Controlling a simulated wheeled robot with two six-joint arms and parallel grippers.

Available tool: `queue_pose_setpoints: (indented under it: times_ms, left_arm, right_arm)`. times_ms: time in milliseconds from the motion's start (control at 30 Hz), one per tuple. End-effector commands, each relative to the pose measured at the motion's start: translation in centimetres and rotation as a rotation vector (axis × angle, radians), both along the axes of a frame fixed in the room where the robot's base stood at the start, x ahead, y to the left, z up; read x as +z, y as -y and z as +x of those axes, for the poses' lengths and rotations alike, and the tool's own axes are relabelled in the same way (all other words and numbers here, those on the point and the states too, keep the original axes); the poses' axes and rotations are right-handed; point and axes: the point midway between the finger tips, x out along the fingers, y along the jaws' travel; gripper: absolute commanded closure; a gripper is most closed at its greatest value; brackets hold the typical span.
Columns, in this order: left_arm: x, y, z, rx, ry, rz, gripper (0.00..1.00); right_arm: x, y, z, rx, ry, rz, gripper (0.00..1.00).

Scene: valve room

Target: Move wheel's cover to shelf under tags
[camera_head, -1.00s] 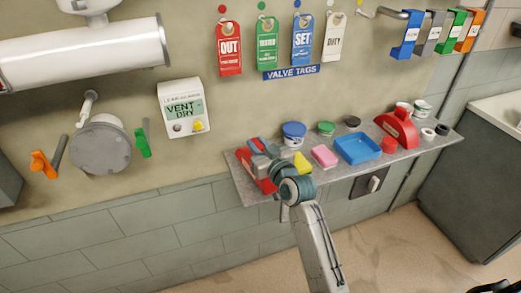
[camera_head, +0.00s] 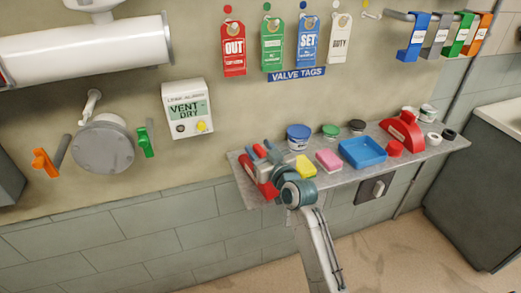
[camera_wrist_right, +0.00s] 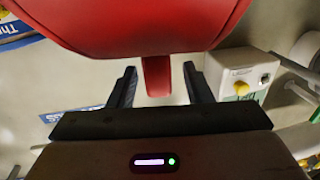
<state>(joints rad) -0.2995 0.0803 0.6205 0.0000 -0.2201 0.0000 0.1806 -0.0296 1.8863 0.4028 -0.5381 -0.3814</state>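The red wheel cover (camera_head: 269,189) rests on the left end of the grey shelf (camera_head: 250,199), below the valve tags. It is partly hidden by my right arm. My right gripper (camera_head: 265,151) is over the cover at the wall side. In the right wrist view, the cover's large red body (camera_wrist_right: 140,25) fills the top. Its narrow red tab stands between the two dark fingers of the right gripper (camera_wrist_right: 159,85). Gaps show on both sides of the tab, so the fingers are open around it. My left gripper is not in view.
The shelf also holds a yellow block (camera_head: 306,167), a pink block (camera_head: 328,160), a blue tray (camera_head: 344,160), a blue-lidded tub (camera_head: 297,137) and a red arched object (camera_head: 403,126). The leak alarm box (camera_head: 187,108) and round grey valve disc (camera_head: 103,147) are at left.

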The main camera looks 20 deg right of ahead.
Motion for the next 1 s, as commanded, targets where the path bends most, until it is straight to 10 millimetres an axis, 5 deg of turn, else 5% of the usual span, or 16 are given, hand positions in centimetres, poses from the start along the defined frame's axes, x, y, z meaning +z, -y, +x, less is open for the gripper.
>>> queue_pose_setpoints:
  times_ms: [267,700,1000]
  left_arm:
    - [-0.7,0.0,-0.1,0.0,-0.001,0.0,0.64]
    - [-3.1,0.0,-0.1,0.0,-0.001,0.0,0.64]
    - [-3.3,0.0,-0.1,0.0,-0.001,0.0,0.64]
  right_arm:
    - [-0.3,0.3,-1.5,0.0,0.0,0.0,0.55]
    - [-0.3,2.0,-9.4,0.0,-0.001,-0.002,0.55]
    - [-0.5,2.2,-10.8,0.0,-0.015,-0.004,0.55]
